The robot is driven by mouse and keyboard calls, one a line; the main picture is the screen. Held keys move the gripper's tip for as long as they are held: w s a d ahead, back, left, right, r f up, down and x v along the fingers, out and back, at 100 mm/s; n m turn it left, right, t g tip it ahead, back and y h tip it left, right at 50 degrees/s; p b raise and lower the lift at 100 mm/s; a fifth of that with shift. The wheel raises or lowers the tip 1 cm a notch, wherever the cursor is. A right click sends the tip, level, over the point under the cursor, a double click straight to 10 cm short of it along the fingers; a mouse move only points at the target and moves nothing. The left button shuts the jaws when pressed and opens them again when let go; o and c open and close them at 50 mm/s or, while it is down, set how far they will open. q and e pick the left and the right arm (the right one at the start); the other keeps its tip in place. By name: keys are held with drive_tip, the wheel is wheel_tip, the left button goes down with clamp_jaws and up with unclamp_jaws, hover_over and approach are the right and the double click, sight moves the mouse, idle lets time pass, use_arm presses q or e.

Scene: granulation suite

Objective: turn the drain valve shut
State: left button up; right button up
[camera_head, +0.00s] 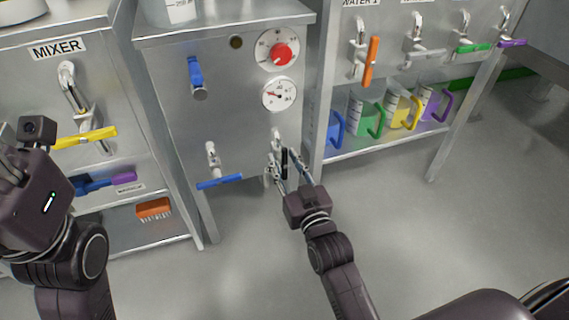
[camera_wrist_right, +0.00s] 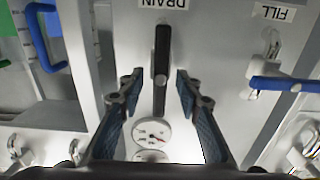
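The drain valve has a black lever handle (camera_head: 284,163) low on the front of the steel cabinet, at its right side. In the right wrist view, which is upside down, the black handle (camera_wrist_right: 162,72) stands vertical by the DRAIN label (camera_wrist_right: 164,4). My right gripper (camera_head: 284,160) is open, with one finger on each side of the handle. In the wrist view the fingers (camera_wrist_right: 160,85) show a gap to the handle on both sides.
The fill valve with a blue handle (camera_head: 219,182) is to the left of the drain valve. A red knob (camera_head: 281,54) and a dial gauge (camera_head: 279,95) sit above. Colored jugs (camera_head: 364,118) stand on the shelf at right. The floor (camera_head: 400,220) in front is clear.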

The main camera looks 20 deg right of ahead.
drive_tip(key=shift+c, duration=0.4)
clamp_jaws()
